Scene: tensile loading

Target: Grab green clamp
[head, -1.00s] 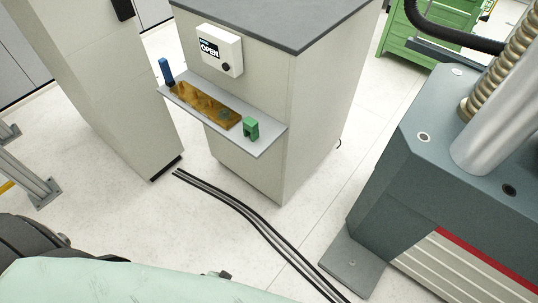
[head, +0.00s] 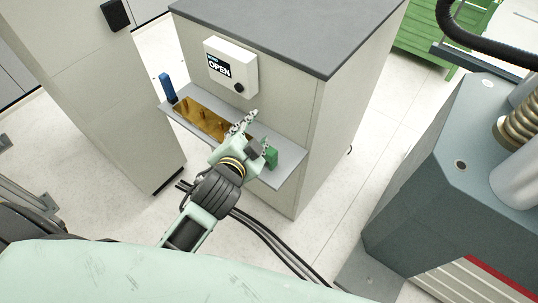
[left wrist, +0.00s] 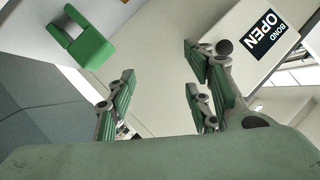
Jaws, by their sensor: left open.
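The green clamp (head: 271,157) stands on the right part of the small grey shelf (head: 290,165) on the cabinet's front, partly hidden by my gripper in the head view. In the left wrist view the green clamp (left wrist: 82,38) shows at the upper left, outside the jaws. My left gripper (head: 254,131) is open and empty, over the shelf just left of the clamp. My right gripper is not in view.
A brass plate (head: 200,117) lies on the shelf, with a blue object (head: 167,87) upright at its left end. A white box reading OPEN (head: 230,66) is on the cabinet (head: 310,120) above the shelf. A grey-blue machine (head: 450,180) stands at right. Black cables cross the floor.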

